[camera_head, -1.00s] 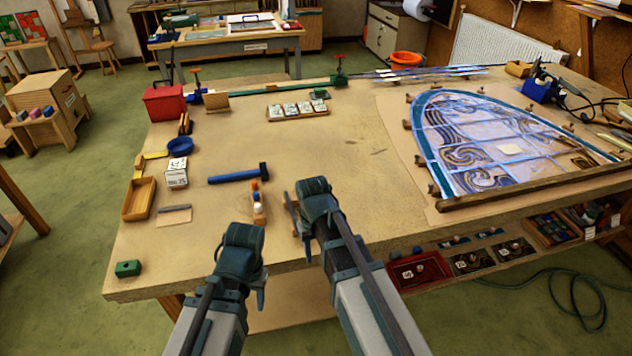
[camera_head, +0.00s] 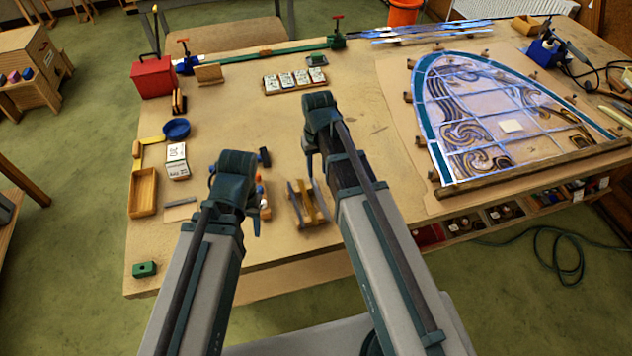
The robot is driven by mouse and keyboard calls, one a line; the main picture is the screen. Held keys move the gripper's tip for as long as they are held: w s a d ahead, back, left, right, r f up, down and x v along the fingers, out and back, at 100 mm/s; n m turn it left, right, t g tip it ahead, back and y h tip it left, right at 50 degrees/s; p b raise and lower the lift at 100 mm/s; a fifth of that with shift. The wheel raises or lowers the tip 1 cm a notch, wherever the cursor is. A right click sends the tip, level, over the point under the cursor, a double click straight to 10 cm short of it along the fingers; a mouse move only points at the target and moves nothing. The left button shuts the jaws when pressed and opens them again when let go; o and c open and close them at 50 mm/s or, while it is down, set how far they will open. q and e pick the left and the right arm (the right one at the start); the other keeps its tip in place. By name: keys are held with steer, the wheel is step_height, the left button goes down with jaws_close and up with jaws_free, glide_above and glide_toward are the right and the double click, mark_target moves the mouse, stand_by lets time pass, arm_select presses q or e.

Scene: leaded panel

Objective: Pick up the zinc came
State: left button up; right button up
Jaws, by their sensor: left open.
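Several long, thin silvery strips (camera_head: 430,33) lie side by side at the back right of the workbench; I cannot tell which of them is the zinc came. My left gripper (camera_head: 234,200) is open over the front left of the bench, far from the strips, and partly hides the small things below it. My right gripper (camera_head: 314,135) is above the middle of the bench, nearer the strips but well apart from them. It is seen from behind, so its jaws are hidden and I cannot tell whether they hold anything.
The leaded panel (camera_head: 490,115) lies on the right, with a dark wooden bar (camera_head: 540,167) along its front. A green bar (camera_head: 265,55) runs along the back. The bench middle (camera_head: 355,100) is clear.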

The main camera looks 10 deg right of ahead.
steer(key=b, duration=0.9)
glide_above(320, 198)
steer(key=f, duration=0.8)
steer(key=shift+w+a+f, duration=0.2)
steer(key=shift+a, duration=0.2)
arm_select(q)
step_height(320, 198, down, 8)
steer(key=shift+w+f, duration=0.2)
step_height(320, 198, down, 5)
steer(key=b, duration=0.5)
steer(key=shift+f, duration=0.15)
arm_select(e)
steer(key=f, duration=0.5)
steer(key=shift+s+d+f, duration=0.15)
steer(key=shift+d+f, duration=0.05)
steer(key=shift+d, duration=0.2)
steer(key=shift+r, duration=0.15)
steer(key=shift+c, duration=0.3)
jaws_close()
